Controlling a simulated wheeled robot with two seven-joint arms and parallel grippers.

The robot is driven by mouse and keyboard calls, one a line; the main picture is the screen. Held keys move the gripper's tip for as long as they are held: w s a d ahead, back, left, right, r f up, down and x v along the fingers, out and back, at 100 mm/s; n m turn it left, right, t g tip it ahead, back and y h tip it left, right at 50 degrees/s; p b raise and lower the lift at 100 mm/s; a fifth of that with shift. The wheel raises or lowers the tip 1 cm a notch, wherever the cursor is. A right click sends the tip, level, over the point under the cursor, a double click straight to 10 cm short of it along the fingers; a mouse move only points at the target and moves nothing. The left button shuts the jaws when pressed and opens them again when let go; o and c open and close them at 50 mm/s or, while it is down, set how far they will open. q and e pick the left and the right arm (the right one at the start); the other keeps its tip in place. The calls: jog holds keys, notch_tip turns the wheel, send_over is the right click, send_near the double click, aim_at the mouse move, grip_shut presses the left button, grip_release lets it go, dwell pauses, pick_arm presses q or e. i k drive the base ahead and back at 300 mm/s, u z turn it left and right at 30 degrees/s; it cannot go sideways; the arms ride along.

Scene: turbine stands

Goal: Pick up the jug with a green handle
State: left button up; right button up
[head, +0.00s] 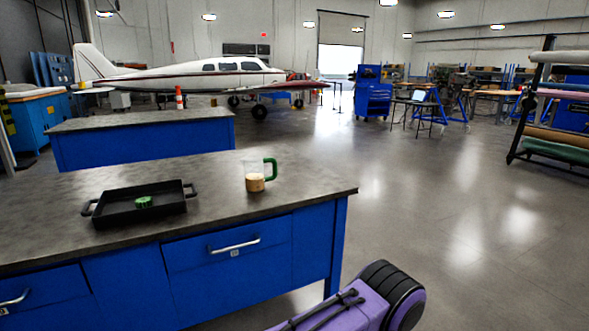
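The jug (253,177) is a clear vessel with a green handle on its right side and tan contents at the bottom. It stands upright on the grey top of the blue workbench (320,178), near the bench's right end. Neither of my grippers shows in the head view, so I cannot see their place relative to the jug.
A black two-handled tray (172,208) lies left of the jug, with a small green item (144,201) in it. A second blue bench (150,145) stands behind. Open floor (440,230) lies to the right. A white airplane (190,77) is farther back.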

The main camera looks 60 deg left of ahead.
aim_at(255, 179)
jog(key=u, duration=0.1)
jog(key=i, duration=1.45)
jog(key=u, duration=0.8)
jog(key=i, duration=0.75)
jog(key=u, duration=0.85)
